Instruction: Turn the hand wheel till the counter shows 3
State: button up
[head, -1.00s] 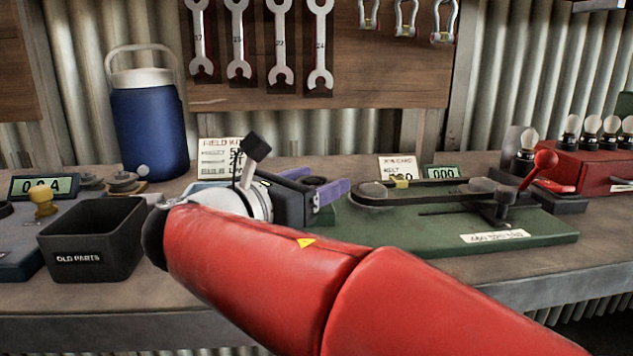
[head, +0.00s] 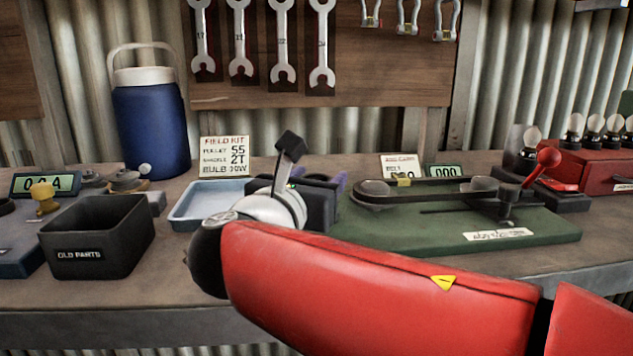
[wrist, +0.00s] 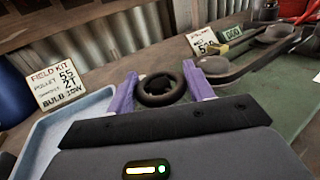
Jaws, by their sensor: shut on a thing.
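My gripper (wrist: 162,84) has purple fingers on both sides of a black ring-shaped thing (wrist: 160,98) and is shut on it. In the head view the gripper (head: 322,182) is over the bench, left of the green board, and hides the ring. A grey-blue device at far left has a yellow knob (head: 43,196) and a counter (head: 42,184) that seems to read 004. I cannot tell which part is the hand wheel.
A black bin marked OLD PARTS (head: 97,238) and a shallow pale-blue tray (head: 190,219) stand left of my gripper. A blue jug (head: 150,125) and a FIELD KIT card (head: 224,156) are behind. A red box with bulbs (head: 600,170) is at right.

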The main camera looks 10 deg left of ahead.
jog(key=n+y+b, duration=0.1)
jog(key=y, duration=0.1)
jog(key=n+y, duration=0.2)
jog(key=y, duration=0.1)
jog(key=shift+d+f+n+y+b, duration=0.15)
jog(key=shift+n+y+b, duration=0.15)
jog(key=shift+b, duration=0.1)
jog(key=n+y+b, duration=0.1)
jog(key=y, duration=0.1)
jog(key=n+g+y+b, duration=0.1)
jog(key=n+y, duration=0.1)
jog(key=y, duration=0.1)
jog(key=shift+n, duration=0.3)
jog(key=n+g+y+b, duration=0.2)
jog(key=y, duration=0.2)
jog(key=shift+n, duration=0.4)
jog(key=shift+n+g+y+b, duration=0.35)
jog(key=shift+n+g+y, duration=0.25)
jog(key=shift+g+y, duration=0.15)
jog(key=shift+a+r+y, duration=0.2)
jog(key=shift+y, duration=0.15)
jog(key=o, duration=1)
